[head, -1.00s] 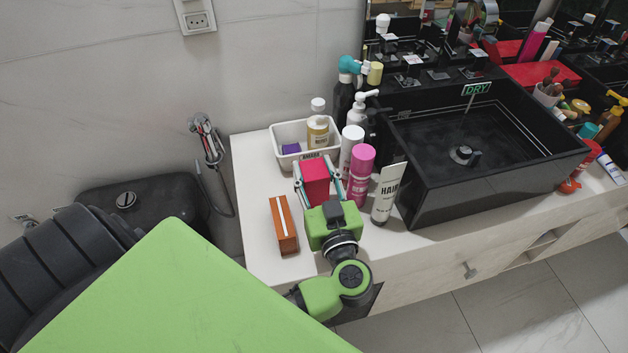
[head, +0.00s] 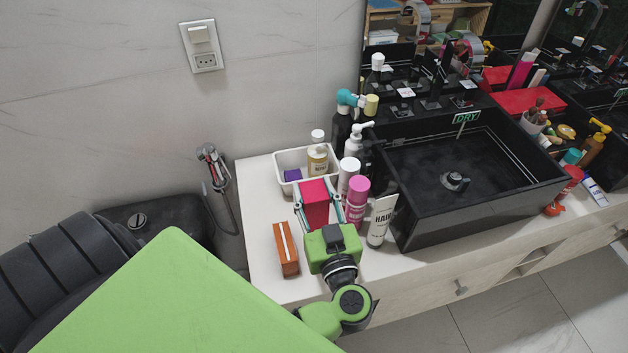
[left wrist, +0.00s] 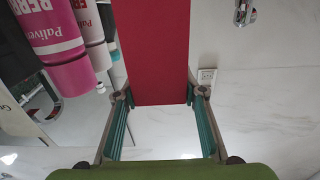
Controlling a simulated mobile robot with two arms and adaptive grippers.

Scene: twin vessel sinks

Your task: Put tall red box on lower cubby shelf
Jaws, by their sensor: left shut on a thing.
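The tall red box (head: 313,207) stands near the left end of the white counter, in front of the white basket. My left gripper (head: 317,190) is shut on it, one finger along each side. I cannot tell whether the box's base touches the counter. In the left wrist view, the red box (left wrist: 155,50) fills the gap between the fingers of my left gripper (left wrist: 160,92). The open cubby (head: 528,262) shows at the counter's front, below the sink; its inside is mostly hidden. My right gripper is not in view.
An orange-brown box (head: 286,250) lies left of my gripper. A pink can (head: 357,205) and a white HAIR tube (head: 381,219) stand close on its right. The white basket (head: 290,157) is behind. The black sink (head: 440,235) is farther right. Floor in front is clear.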

